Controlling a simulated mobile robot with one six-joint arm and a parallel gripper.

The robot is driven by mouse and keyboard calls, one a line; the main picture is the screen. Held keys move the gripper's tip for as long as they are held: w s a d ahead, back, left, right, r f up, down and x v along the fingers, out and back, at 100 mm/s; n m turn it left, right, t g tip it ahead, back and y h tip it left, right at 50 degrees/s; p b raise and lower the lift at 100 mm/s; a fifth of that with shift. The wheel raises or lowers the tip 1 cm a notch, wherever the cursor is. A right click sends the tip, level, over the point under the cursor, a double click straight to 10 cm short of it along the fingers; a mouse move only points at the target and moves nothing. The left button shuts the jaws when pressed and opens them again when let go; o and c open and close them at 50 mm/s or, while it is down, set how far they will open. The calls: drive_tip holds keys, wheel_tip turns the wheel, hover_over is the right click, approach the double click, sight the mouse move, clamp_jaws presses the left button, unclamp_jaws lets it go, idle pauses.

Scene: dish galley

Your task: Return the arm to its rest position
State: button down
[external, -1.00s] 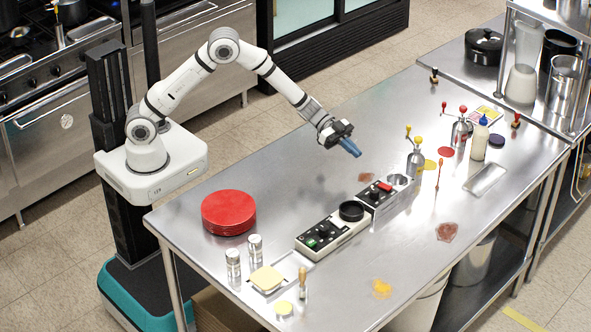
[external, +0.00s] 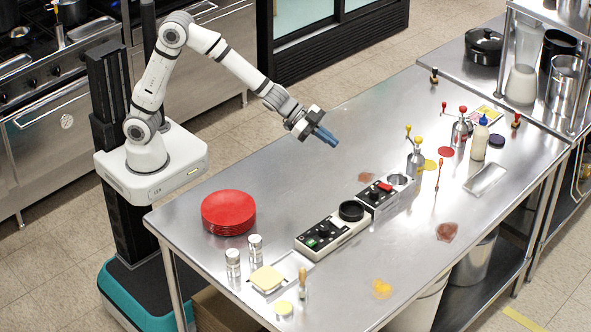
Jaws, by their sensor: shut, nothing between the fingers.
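My gripper (external: 325,136) has blue fingers and hangs in the air above the far part of the steel table (external: 330,180). Its fingers are together with nothing between them, and they point down to the right. It is clear of the objects on the table. My white arm (external: 207,43) rises from its base at the table's left end, bends at a high elbow and slopes down to the gripper.
Two black-and-white control units (external: 333,232) sit mid-table. Pump bottles (external: 461,130) and a squeeze bottle (external: 479,140) stand at the right. The table below the gripper is bare.

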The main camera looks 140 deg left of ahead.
drive_tip(key=s+d+r+g, duration=0.35)
drive_tip(key=s+d, duration=0.85)
drive_tip(key=d, duration=0.4)
drive_tip(key=s+d+f+g+h, duration=0.2)
drive_tip(key=s+d, duration=0.5)
drive_tip(key=s, duration=0.2)
drive_tip(key=s+d+f+m+g+h, duration=0.1)
drive_tip(key=s+d+f+g+h, duration=0.1)
drive_tip(key=s+d, duration=0.6)
drive_tip(key=s+g, duration=0.1)
drive_tip(key=s, duration=0.1)
drive_tip(key=shift+s+d, duration=0.3)
